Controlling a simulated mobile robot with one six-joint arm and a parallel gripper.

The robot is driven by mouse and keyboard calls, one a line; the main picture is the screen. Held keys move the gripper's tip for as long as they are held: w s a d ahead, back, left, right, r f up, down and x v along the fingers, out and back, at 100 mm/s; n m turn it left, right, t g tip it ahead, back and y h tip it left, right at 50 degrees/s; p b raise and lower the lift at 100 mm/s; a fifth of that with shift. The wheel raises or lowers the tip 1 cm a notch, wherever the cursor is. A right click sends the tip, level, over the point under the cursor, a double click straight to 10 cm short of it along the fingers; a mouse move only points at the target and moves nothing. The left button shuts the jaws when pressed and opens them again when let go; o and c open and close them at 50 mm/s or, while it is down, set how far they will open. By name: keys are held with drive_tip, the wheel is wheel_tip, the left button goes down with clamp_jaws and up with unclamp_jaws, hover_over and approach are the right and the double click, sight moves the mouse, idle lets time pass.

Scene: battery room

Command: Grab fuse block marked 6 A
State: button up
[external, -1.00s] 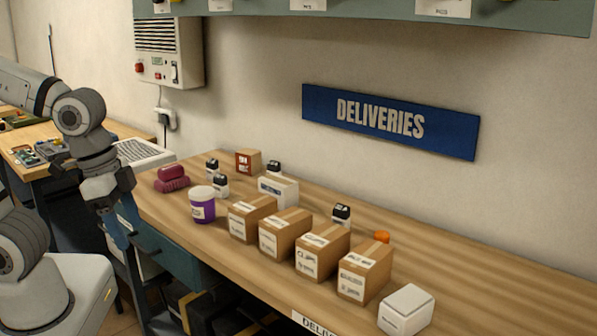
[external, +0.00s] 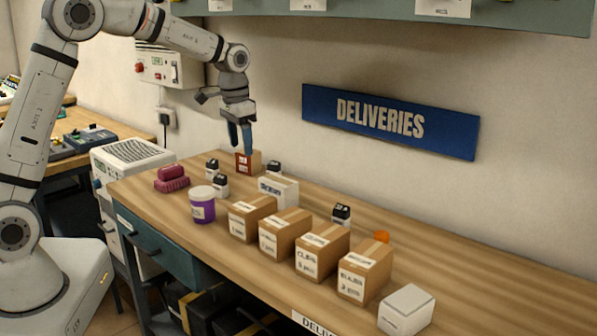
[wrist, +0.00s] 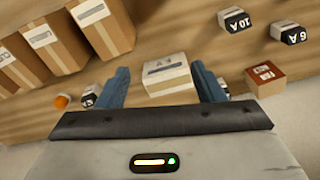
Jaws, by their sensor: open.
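The fuse block marked 6 A (wrist: 285,31) is a small white block with a black label face, near the top right corner of the wrist view, its lettering upside down. It appears to be the rear left one of the small blocks (external: 212,168) in the external view, where its marking is too small to read. My gripper (external: 240,150) is open and empty, fingers down, above the back of the bench near the red-labelled box. In the wrist view my gripper (wrist: 161,70) has its fingers apart, with the 6 A block beyond the right finger.
A similar block marked 10 A (wrist: 236,19) stands close by. The red-labelled brown box (wrist: 265,76) and a white box (external: 278,191) are near. A purple tub (external: 202,206), maroon items (external: 172,178) and several cardboard boxes (external: 284,234) stand around. The wall is behind.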

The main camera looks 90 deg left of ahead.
drive_tip(key=s+a+f+n+p, duration=0.1)
drive_tip(key=s+a+f+n, duration=0.2)
drive_tip(key=a, duration=0.9)
drive_tip(key=p, duration=0.1)
approach(212, 161)
drive_tip(key=shift+n+g+h, duration=0.3)
drive_tip(key=shift+g, duration=0.1)
drive_tip(key=f, duration=0.5)
drive_tip(key=shift+w+d+f, duration=0.1)
drive_tip(key=shift+w+f, duration=0.05)
drive_tip(key=shift+w, duration=0.1)
drive_tip(key=shift+s+f, duration=0.1)
drive_tip(key=shift+f, duration=0.2)
drive_tip(key=shift+a+f+p, duration=0.2)
drive_tip(key=shift+f+p, duration=0.45)
drive_tip(key=shift+f, duration=1.1)
drive_tip(key=shift+a+f+p, duration=0.15)
drive_tip(key=shift+f+p, duration=0.5)
drive_tip(key=shift+f, duration=1.15)
drive_tip(key=c, duration=1.1)
